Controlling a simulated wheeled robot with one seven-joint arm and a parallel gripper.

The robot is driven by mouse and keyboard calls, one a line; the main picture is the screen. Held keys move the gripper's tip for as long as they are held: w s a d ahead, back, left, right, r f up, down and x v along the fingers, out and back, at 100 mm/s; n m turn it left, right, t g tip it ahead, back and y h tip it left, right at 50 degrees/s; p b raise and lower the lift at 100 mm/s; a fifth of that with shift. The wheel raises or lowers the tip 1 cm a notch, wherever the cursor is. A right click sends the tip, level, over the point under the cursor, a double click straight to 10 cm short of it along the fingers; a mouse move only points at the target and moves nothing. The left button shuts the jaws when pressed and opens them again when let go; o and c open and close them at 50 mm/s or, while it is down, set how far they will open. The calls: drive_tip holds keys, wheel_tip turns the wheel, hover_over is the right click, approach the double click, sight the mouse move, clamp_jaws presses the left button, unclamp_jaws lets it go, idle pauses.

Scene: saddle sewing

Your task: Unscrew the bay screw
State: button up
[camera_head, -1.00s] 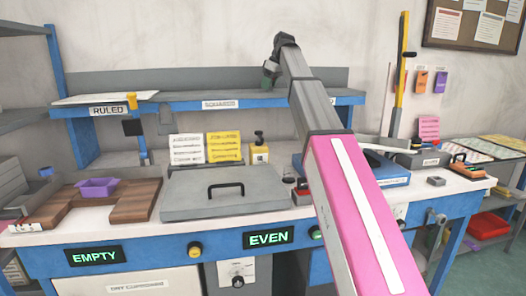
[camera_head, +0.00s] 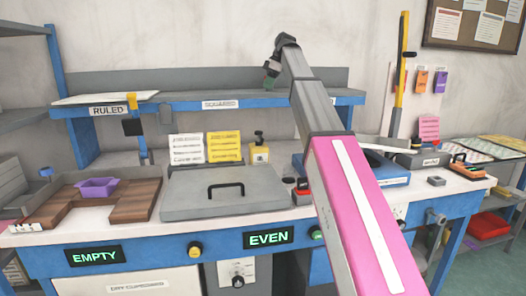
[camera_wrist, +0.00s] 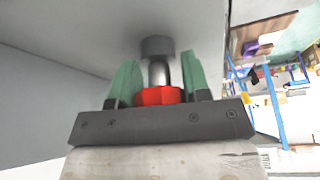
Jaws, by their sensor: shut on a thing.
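In the wrist view, the bay screw shows as a red head (camera_wrist: 160,96) with a short metal shank (camera_wrist: 159,72) running into a grey round collar (camera_wrist: 157,46) on a pale grey surface. My gripper (camera_wrist: 158,78) has its two green fingers on either side of the red head, shut on it. In the head view, my gripper (camera_head: 270,78) is small and dark at the end of my raised arm, in front of the upper shelf's back panel. The screw cannot be made out there.
A blue-edged shelf (camera_head: 185,107) lies below my gripper. A yellow-handled tool (camera_head: 401,75) leans at the right wall.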

drive_tip(key=o, duration=1)
drive_tip(key=shift+r, duration=2.5)
